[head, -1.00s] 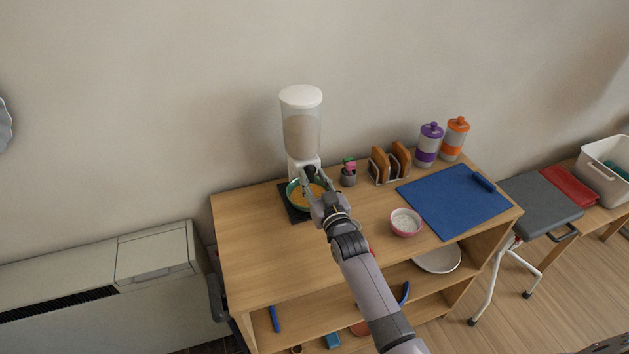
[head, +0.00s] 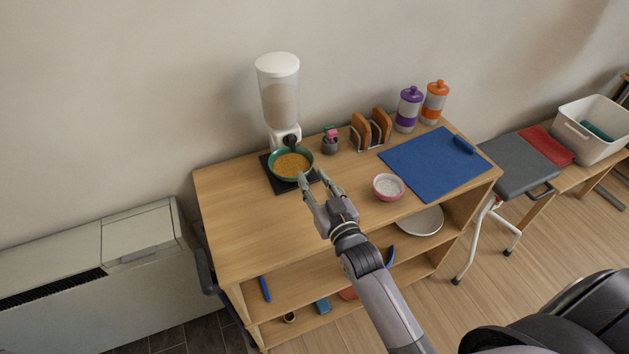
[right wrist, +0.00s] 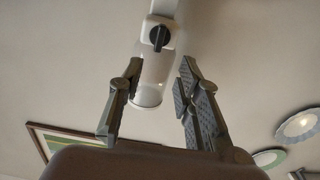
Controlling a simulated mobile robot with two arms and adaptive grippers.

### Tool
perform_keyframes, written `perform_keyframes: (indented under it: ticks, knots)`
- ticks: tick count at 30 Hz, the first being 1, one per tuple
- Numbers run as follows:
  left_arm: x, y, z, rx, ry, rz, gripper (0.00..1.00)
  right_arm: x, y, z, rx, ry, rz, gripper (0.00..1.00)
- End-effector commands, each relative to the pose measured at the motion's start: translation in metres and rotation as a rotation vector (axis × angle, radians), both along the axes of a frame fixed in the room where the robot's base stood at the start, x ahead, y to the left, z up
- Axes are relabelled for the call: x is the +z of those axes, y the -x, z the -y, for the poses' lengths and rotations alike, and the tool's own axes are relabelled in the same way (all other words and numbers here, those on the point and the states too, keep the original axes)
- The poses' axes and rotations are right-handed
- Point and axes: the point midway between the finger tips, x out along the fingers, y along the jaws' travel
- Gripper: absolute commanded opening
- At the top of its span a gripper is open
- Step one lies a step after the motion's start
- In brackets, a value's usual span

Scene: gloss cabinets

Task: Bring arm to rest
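My right gripper (head: 311,178) is open and empty above the wooden shelf unit's top, in front of the green bowl. In the right wrist view its two fingers (right wrist: 157,80) are spread apart with nothing between them. The dispenser's spout and black knob show beyond them. The right arm comes in from the bottom of the head view. My left gripper is not in view.
A green bowl of orange-brown food (head: 291,164) sits on a black pad under the dispenser (head: 279,100). A pink bowl (head: 387,187), a blue mat (head: 436,164) and a toast rack (head: 370,131) stand to the right. The front left of the wooden top (head: 237,218) is clear.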

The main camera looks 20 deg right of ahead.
Motion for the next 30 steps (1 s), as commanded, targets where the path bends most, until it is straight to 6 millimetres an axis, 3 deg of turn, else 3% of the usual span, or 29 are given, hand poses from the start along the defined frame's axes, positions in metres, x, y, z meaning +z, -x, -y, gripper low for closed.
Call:
perform_keyframes:
  ticks: [12,17,20,23,30]
  knots:
    - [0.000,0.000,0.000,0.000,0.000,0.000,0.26,-0.001,0.000,0.000,0.000,0.000,-0.003,0.32]
    - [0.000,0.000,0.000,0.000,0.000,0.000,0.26,-0.013,0.012,-0.001,0.009,0.011,-0.097,0.32]
    - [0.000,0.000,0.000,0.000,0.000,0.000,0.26,-0.033,0.034,-0.003,0.023,0.026,-0.245,0.32]
    - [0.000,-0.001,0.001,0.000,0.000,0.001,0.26,-0.054,0.069,-0.004,0.038,0.048,-0.433,0.32]
    - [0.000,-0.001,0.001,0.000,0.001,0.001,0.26,-0.084,0.164,-0.004,0.068,0.095,-0.829,0.32]
